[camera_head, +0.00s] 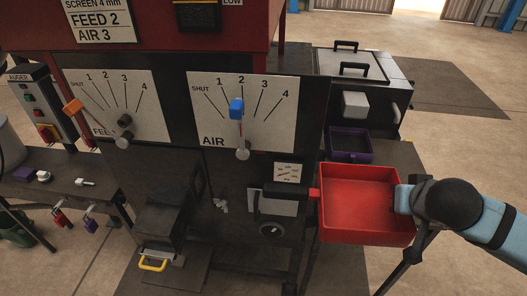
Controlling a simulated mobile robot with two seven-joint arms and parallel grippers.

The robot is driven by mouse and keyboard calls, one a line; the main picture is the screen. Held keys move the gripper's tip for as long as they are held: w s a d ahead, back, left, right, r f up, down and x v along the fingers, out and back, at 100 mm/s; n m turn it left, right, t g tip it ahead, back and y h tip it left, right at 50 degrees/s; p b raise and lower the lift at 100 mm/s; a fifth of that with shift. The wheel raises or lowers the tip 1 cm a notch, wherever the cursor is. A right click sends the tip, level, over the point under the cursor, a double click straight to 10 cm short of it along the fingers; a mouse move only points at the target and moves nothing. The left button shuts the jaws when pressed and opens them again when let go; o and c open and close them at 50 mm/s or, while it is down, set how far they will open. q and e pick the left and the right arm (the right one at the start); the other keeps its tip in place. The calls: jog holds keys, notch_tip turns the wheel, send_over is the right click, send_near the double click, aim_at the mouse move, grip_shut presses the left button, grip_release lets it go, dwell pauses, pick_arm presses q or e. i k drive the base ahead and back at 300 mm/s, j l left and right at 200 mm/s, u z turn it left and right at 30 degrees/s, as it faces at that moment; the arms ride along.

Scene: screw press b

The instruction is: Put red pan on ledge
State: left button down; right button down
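The red pan (362,212) is an open square tray at right centre, looking level and empty. Its dark handle (287,189) points left, across the front of the machine. My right gripper (403,198) comes in from the right and overlaps the pan's right wall. Its fingertips are not clear, so I cannot tell whether it grips the wall. A dark surface (405,158) shows behind the pan and may be the ledge; what lies directly under the pan is hidden. My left gripper is not in view.
A purple tray (350,157) stands just behind the red pan, before a dark box (362,75) with handles. The machine's AIR panel (215,135) and FEED panel (95,125) stand to the left. A side bench (60,185) holds small items. Open floor (470,140) lies at right.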

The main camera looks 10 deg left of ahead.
aim_at(187, 252)
jog(key=j+z, duration=0.1)
jog(key=j, duration=0.35)
jog(key=k+j, duration=0.15)
jog(key=j, duration=0.3)
jog(key=j+z, duration=0.15)
jog(key=j, duration=0.35)
jog(key=k+j, duration=0.15)
jog(key=j, duration=0.75)
jog(key=k+j+z, duration=0.15)
jog(key=j, duration=0.8)
jog(key=k+j+z, duration=0.1)
jog(key=j, duration=0.35)
jog(key=k+j, duration=0.15)
jog(key=j, duration=0.3)
jog(key=k+j+z, duration=0.15)
jog(key=j, duration=0.8)
jog(key=k+j+z, duration=0.1)
jog(key=j, duration=0.35)
jog(key=k, duration=0.1)
